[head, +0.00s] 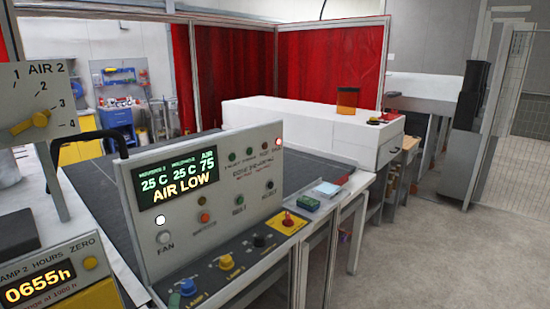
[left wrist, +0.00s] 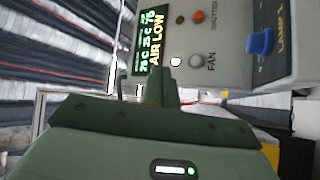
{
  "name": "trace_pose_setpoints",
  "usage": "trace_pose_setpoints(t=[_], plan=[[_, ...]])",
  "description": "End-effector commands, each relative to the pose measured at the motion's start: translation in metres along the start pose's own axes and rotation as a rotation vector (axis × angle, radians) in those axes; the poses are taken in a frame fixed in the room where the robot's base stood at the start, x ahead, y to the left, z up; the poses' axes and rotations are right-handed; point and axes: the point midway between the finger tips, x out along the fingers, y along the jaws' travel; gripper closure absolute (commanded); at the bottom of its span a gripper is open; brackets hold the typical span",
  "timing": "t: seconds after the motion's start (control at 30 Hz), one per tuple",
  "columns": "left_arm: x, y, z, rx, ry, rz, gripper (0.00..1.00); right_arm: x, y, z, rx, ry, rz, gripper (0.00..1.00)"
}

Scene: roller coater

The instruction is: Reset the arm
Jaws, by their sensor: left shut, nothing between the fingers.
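My left gripper (left wrist: 165,80) shows in the left wrist view as a green body with its fingers shut together and nothing between them. The fingers point toward the grey control panel (left wrist: 222,20), near its lit display (left wrist: 150,42) and a white lamp (left wrist: 176,62). I cannot tell the gap to the panel. In the head view I make out neither gripper. There the control panel (head: 240,195) stands upright, and its display (head: 178,180) reads "AIR LOW". The FAN button (head: 163,237) sits below the white lamp (head: 160,219).
A blue knob (head: 187,287), a yellow knob (head: 226,262) and a red switch (head: 288,219) stick up from the panel's front ledge. An AIR 2 dial (head: 38,120) and an hours counter (head: 60,283) stand at left. A white machine housing (head: 300,130) lies behind. Floor at right is clear.

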Motion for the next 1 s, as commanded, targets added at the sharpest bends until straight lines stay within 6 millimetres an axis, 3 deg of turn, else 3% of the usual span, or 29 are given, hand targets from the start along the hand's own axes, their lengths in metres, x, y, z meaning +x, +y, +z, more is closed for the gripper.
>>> trace_pose_setpoints(t=[0.37,0.6,0.77,1.0], plan=[[-0.026,0.016,0.042,0.320,-0.303,-0.030,1.00,0.001,0.003,-0.008,0.000,0.011,0.004,0.58],[-0.076,0.013,0.061,0.761,-0.644,-0.094,1.00,0.000,-0.001,0.004,0.000,-0.006,-0.001,0.58],[-0.127,-0.003,0.037,1.165,-0.926,-0.206,1.00,0.000,0.000,0.001,0.000,-0.003,0.000,0.58],[-0.182,-0.013,-0.025,1.551,-1.207,-0.390,1.00,0.000,0.000,0.001,0.000,-0.002,0.000,0.58]])
